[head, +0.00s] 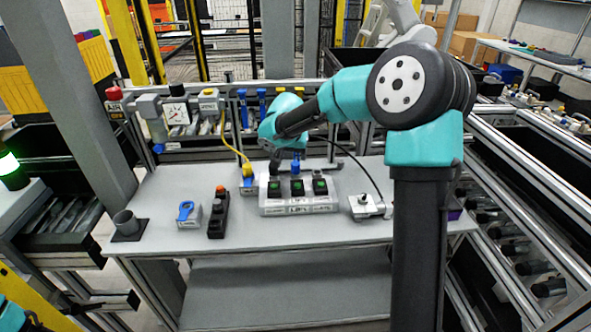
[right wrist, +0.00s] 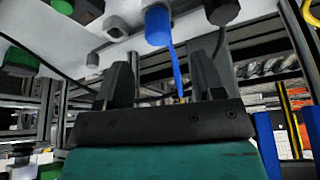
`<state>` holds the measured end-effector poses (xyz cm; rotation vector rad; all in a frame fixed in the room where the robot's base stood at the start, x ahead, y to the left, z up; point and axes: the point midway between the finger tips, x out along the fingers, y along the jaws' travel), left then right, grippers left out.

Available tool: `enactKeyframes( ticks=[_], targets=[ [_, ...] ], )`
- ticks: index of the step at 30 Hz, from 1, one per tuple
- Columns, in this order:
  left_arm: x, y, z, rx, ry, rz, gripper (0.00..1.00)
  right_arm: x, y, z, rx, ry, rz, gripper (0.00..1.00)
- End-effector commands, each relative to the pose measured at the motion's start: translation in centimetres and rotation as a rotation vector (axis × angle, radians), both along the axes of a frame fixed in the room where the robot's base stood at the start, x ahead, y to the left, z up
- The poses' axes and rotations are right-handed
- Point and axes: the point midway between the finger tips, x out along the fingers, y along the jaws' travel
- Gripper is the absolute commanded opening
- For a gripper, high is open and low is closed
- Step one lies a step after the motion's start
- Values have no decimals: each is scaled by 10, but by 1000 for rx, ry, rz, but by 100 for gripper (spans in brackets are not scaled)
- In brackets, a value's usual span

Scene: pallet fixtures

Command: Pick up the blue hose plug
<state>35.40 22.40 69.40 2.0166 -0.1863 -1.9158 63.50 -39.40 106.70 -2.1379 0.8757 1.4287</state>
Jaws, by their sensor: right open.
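The blue hose plug (head: 295,165) shows at the back edge of the pallet fixture, just right of my right gripper (head: 276,163). In the right wrist view a blue cylindrical plug (right wrist: 158,26), with a thin blue strip running from it, is near the top centre. My right gripper (right wrist: 162,80) is open there, its two dark fingers apart with nothing held. The plug appears beyond the fingertips; the exact gap is unclear. My left gripper is not in view.
The grey fixture (head: 299,207) has several green-faced sockets. A yellow cable (head: 234,150) hangs left of it. A blue-ringed block (head: 187,213), a black switch box (head: 218,212) and a grey cup (head: 126,224) stand left. A metal block (head: 367,207) with black cable is right.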

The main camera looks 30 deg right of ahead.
Motion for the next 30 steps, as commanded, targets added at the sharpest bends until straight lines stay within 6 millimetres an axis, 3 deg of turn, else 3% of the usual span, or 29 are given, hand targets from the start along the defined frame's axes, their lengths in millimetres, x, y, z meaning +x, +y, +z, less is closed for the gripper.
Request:
enactKeyframes(
  ticks=[6, 19, 30],
  targets=[
    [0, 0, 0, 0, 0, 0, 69, 6, -6, -20, 0, 0, 0, 62],
    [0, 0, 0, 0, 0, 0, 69, 8, -8, -26, -1, 3, 1, 62],
    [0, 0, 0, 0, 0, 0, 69, 20, -22, -66, -2, 2, 1, 62]
  ],
)
